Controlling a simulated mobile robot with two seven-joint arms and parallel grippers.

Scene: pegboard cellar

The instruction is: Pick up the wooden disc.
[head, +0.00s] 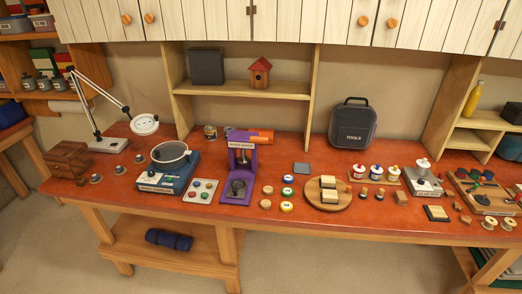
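Two small tan discs that look wooden lie on the red workbench (290,222), one behind the other. The rear disc (267,190) and the front disc (266,204) are right of the purple press (240,180) and left of several small jars with coloured lids. A larger round wooden board (344,200) lies further right, with two pale blocks on it. The frame does not settle which of these is the wooden disc. Neither of my grippers is in view.
A blue machine with a round bowl (165,182) and a button plate (200,191) stand left of the press. A white lamp (145,124) rises at the back left. Paint jars (376,172) and a black tool case (353,125) stand on the right. The front strip is mostly clear.

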